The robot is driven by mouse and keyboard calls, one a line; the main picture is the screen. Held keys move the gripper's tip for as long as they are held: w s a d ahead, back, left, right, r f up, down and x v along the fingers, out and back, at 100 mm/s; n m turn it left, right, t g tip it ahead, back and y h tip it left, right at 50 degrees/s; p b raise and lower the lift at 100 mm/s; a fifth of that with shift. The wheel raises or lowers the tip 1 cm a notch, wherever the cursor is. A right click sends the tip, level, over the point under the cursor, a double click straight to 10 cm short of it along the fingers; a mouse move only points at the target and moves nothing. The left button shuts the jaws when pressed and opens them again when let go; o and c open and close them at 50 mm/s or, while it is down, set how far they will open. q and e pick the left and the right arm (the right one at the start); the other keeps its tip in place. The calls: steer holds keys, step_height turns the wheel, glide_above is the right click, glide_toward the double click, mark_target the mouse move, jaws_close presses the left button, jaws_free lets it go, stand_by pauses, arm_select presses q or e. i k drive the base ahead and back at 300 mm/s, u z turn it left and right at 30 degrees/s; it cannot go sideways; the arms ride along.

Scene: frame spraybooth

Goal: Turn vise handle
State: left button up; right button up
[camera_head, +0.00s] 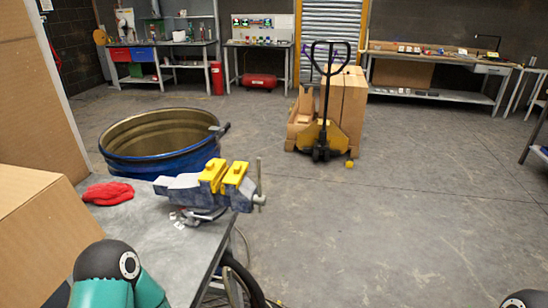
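The vise (180,188) is grey-blue with yellow jaws (222,177), and it sits at the corner of the grey workbench (190,258). Its handle (259,172) is a thin grey bar at the right end of the vise. The bar stands about upright and nothing of mine touches it. Only a black and teal part of my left arm shows at the bottom left. A small black part of my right arm shows at the bottom right corner. Neither gripper is in view, so their states are hidden.
A red cloth (108,193) lies on the bench left of the vise. Cardboard boxes (40,240) crowd the left side. A blue drum (160,150) stands behind the vise. A yellow pallet jack (325,135) with boxes stands farther back. Open floor lies to the right.

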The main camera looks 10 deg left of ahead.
mark_target(259, 200)
steer(key=i, duration=0.85)
steer(key=z, duration=0.05)
